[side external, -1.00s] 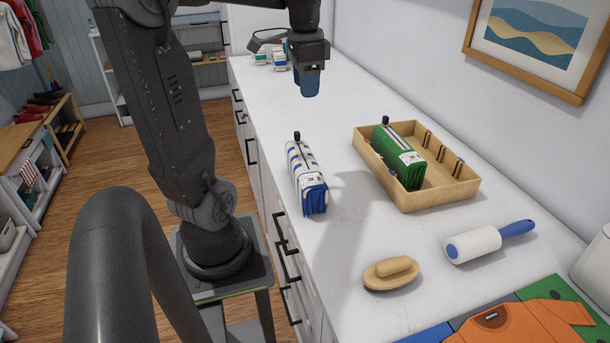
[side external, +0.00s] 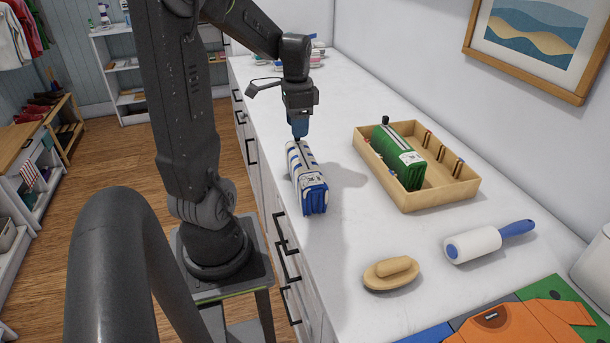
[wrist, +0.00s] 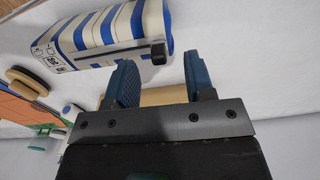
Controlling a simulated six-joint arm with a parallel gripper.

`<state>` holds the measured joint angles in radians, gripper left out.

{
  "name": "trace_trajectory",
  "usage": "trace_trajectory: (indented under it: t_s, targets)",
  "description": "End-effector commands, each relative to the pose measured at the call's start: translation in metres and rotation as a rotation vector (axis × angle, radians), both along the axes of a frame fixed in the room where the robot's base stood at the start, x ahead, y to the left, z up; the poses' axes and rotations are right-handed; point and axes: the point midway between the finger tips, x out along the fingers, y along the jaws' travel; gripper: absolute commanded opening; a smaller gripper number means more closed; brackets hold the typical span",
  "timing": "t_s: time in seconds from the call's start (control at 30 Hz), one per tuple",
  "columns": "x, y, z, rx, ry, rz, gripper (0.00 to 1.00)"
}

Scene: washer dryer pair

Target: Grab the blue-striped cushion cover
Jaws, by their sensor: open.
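The blue-and-white striped cushion cover (side external: 306,181) stands as a folded bundle on the white counter, near its front edge. In the wrist view the striped cover (wrist: 105,30) lies just beyond my fingertips, with a small black tab (wrist: 158,52) at its near end. My gripper (side external: 299,130) is at the far end of the cover, just above its top, with the fingers pointing down. In the wrist view my gripper (wrist: 158,68) has its two blue fingers apart with nothing held between them. The black tab is in front of the gap. Whether a finger touches the cover is unclear.
A wooden tray (side external: 433,200) with a green folded cover (side external: 399,157) stands to the right. A wooden brush (side external: 391,273), a lint roller (side external: 487,242) and an orange garment (side external: 520,325) lie nearer the camera. Counter between cover and tray is clear.

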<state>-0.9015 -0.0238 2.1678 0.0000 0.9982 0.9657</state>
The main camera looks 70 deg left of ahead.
Motion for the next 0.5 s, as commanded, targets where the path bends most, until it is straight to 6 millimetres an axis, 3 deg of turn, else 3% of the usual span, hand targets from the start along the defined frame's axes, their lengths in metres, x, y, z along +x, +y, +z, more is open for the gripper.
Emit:
trace_trajectory:
  t_s: [0.2, 0.5]
  targets:
    - [-0.001, -0.001, -0.027, -0.001, 0.001, 0.0, 0.49]
    - [-0.001, -0.001, -0.03, 0.001, 0.0, 0.0, 0.46]
